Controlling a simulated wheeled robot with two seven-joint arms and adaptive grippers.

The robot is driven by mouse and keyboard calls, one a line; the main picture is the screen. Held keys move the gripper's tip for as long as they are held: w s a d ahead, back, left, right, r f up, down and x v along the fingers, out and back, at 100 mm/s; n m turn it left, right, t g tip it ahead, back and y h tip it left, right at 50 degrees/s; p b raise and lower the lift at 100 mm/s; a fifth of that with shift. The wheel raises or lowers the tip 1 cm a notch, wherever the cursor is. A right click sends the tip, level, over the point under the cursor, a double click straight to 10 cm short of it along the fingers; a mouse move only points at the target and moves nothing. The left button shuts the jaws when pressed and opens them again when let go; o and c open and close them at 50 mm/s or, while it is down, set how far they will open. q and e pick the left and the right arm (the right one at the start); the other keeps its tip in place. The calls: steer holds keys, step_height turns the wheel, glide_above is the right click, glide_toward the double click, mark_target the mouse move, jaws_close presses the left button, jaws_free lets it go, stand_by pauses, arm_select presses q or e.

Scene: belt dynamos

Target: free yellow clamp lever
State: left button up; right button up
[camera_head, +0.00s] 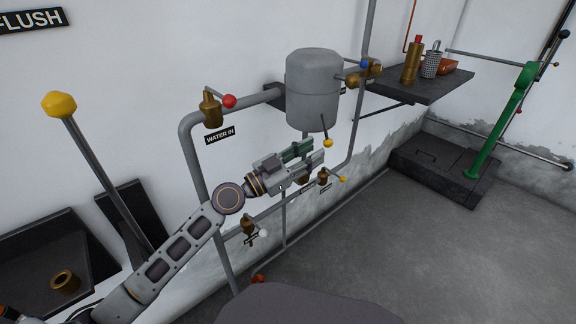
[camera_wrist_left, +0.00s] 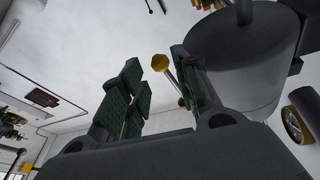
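The clamp lever with a small yellow ball (camera_head: 328,142) hangs on a thin rod under the grey canister (camera_head: 313,88) on the wall. My left gripper (camera_head: 318,154) is open and empty just below and left of that ball, its fingers pointing right. In the left wrist view, a yellow knob (camera_wrist_left: 160,62) on a rod appears in the gap between the green-padded fingers (camera_wrist_left: 158,85), nearer the right one. I see no clear contact, and the depth between knob and fingers is hard to judge. My right gripper is not in view.
A brass valve with another yellow-tipped handle (camera_head: 343,180) is just below right of the gripper. A red-knobbed valve (camera_head: 229,101) and grey pipes (camera_head: 192,160) are close by. A large yellow-knobbed lever (camera_head: 59,104) stands left.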

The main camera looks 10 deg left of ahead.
arm_select(q)
steer(key=v, duration=0.6)
stand_by(0.5)
steer(key=shift+s+a, duration=0.1)
steer(key=shift+a, duration=0.05)
